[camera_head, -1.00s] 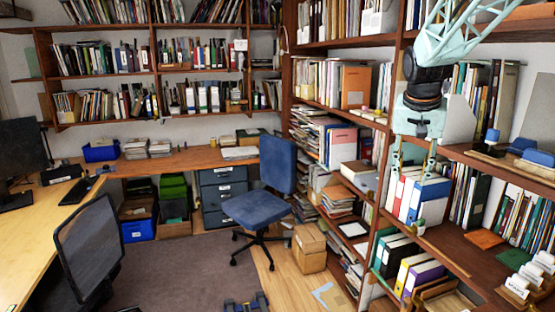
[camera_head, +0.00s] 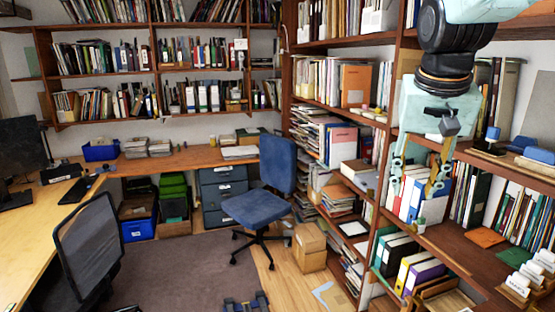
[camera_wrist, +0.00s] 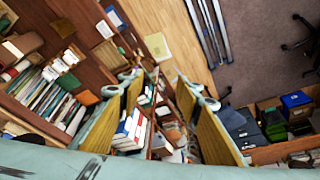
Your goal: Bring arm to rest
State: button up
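My arm comes down from the top right in the head camera view, with its black wrist joint above the pale teal gripper body. My gripper (camera_head: 413,190) points down in front of the right bookcase, its two fingers apart. The wrist view also shows my gripper (camera_wrist: 160,85) with both yellow-faced fingers spread. Nothing is held between them; only distant shelves and books show through the gap. The fingers overlap white and blue binders (camera_head: 431,205) in the head view; I cannot tell how far apart they are in depth.
The right bookcase (camera_head: 455,243) stands behind my gripper, with books, binders and small boxes on its shelves. A blue office chair (camera_head: 262,208), cardboard boxes (camera_head: 309,240) and a wooden desk (camera_head: 40,225) stand to the left. The carpet (camera_head: 190,270) has open room.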

jog(key=s+a+f+n, duration=0.1)
jog(key=s+a+f, duration=0.1)
jog(key=s, duration=0.8)
jog(key=s+a+f+n+y, duration=0.1)
jog(key=s+a, duration=0.3)
jog(key=s, duration=0.7)
jog(key=s+a+f+n+b, duration=0.1)
jog(key=s+a+f, duration=0.2)
jog(key=s, duration=0.7)
jog(key=shift+s+a+f+n, duration=0.2)
jog(key=shift+f+n, duration=0.1)
jog(key=shift+n, duration=0.1)
jog(key=shift+w, duration=0.1)
jog(key=shift+d, duration=0.1)
